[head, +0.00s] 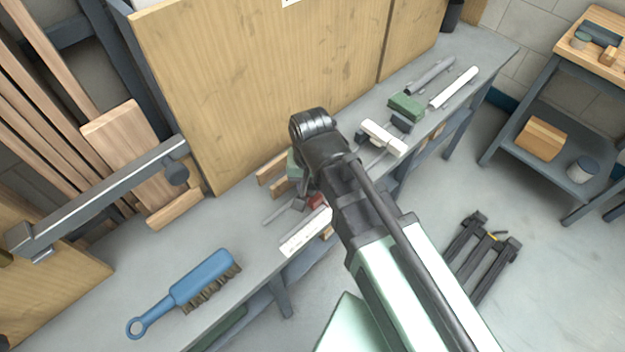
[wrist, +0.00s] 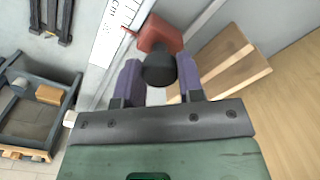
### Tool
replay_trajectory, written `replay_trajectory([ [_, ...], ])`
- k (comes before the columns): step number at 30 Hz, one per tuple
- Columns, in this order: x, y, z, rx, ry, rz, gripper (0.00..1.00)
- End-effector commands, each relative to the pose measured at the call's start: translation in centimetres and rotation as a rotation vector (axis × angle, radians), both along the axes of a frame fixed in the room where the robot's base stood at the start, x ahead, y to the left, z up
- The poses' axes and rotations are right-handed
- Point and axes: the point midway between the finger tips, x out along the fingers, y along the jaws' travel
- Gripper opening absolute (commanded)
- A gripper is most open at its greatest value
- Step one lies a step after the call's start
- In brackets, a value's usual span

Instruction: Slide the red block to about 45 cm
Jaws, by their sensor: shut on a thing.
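The red block (wrist: 162,34) fills the upper middle of the wrist view, with a round black knob (wrist: 158,70) on its near side. My gripper (wrist: 158,76) has its two purple fingers on either side of the knob and is shut on it. A white scale (wrist: 113,38) marked "cm" runs beside the block, and a thin red pointer reaches over its edge. The figures are too small to read surely. In the head view, a little of the red block (head: 317,201) shows beside the white scale (head: 306,232); my arm hides the rest.
A blue brush (head: 188,291) lies on the grey bench at the left. A white bar (head: 384,137), a green block (head: 406,107) and pipes (head: 453,88) lie farther right. A wooden panel (head: 260,80) stands behind. Wooden pieces (wrist: 222,62) lie beside the rail.

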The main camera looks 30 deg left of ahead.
Motion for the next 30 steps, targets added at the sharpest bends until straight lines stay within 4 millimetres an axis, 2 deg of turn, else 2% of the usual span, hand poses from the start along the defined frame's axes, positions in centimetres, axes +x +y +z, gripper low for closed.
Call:
replay_trajectory([
  [4, -2.4, 0.7, 0.0, 0.001, 0.0, 0.005, 0.0],
  [12, -9.5, 2.9, 0.0, 0.001, 0.0, 0.005, 0.0],
  [15, -11.2, 3.5, 0.0, 0.001, 0.0, 0.004, 0.0],
  [19, -12.0, 3.7, 0.0, 0.001, 0.0, 0.001, 0.0],
  [27, -12.2, 3.7, 0.0, 0.002, 0.005, 0.001, 0.0],
  [28, -12.2, 3.7, 0.0, 0.002, 0.005, 0.001, 0.4],
  [30, -12.2, 3.7, 0.0, 0.001, 0.004, 0.001, 0.51],
])
